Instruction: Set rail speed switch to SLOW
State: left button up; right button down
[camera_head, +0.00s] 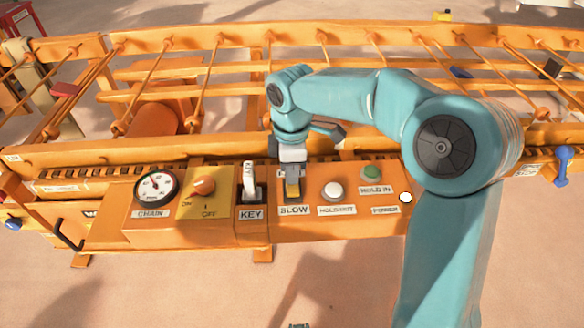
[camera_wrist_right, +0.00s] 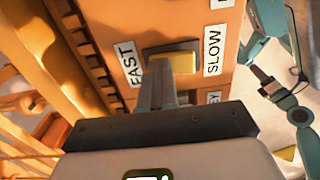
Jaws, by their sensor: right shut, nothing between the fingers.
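The rail speed switch is a yellow rocker in a dark frame (camera_wrist_right: 186,52) in the right wrist view, between a FAST label (camera_wrist_right: 129,62) on the left and a SLOW label (camera_wrist_right: 213,50) on the right. In the head view, the yellow rocker (camera_head: 293,189) shows just above its SLOW label (camera_head: 294,210). My right gripper (camera_head: 293,176) is shut and empty, pointing down at the switch. In the right wrist view its fingertips (camera_wrist_right: 170,64) overlap the rocker's lower left part; contact is unclear. My left arm's gripper (camera_wrist_right: 266,84) appears at the right of that view, its jaws too small to judge.
The orange panel also carries a KEY switch (camera_head: 250,193) close to the left, an ON/OFF knob (camera_head: 204,187), a CHAIN gauge (camera_head: 155,187), a white button (camera_head: 333,190) and a green button (camera_head: 372,173). Orange rails run behind. My right arm covers the panel's right end.

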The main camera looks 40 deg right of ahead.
jog(key=shift+s+a, duration=0.1)
jog(key=shift+s+a+r, duration=0.3)
jog(key=shift+s, duration=0.25)
jog(key=r+p, duration=0.1)
jog(key=r, duration=0.1)
jog(key=r+p, duration=0.1)
jog(key=p, duration=0.1)
jog(key=r+p, duration=0.2)
jog(key=shift+w+d+r, duration=0.15)
jog(key=shift+w+r, duration=0.15)
jog(key=shift+r, duration=0.05)
notch_tip(320, 180, up, 8)
jog(key=w+p, duration=0.1)
jog(key=p, duration=0.2)
jog(key=shift+d, duration=0.3)
